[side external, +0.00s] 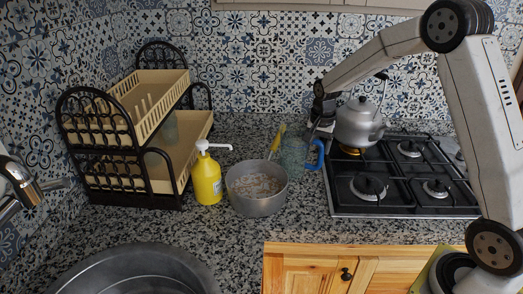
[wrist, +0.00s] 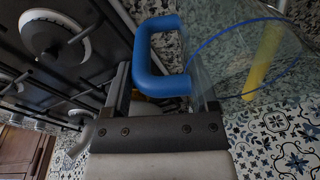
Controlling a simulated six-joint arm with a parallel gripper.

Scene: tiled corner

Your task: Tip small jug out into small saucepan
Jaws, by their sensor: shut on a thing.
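The small jug (side external: 294,154) is clear, with a blue handle and a blue rim. My gripper (side external: 318,137) is shut on its handle, at the jug's right. In the wrist view the blue handle (wrist: 148,55) sits between my fingers (wrist: 162,88), and the clear jug wall (wrist: 222,70) is to the right. The jug looks roughly upright; I cannot make out its contents. The small saucepan (side external: 257,208) is grey metal, on the counter just left of the jug. Pale, lumpy stuff lies in it.
A yellow pump bottle (side external: 207,182) stands close left of the saucepan. A dish rack (side external: 165,158) is further left, and a sink (side external: 135,258) is at the front left. A black hob (side external: 348,208) with a kettle (side external: 358,125) is to the right.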

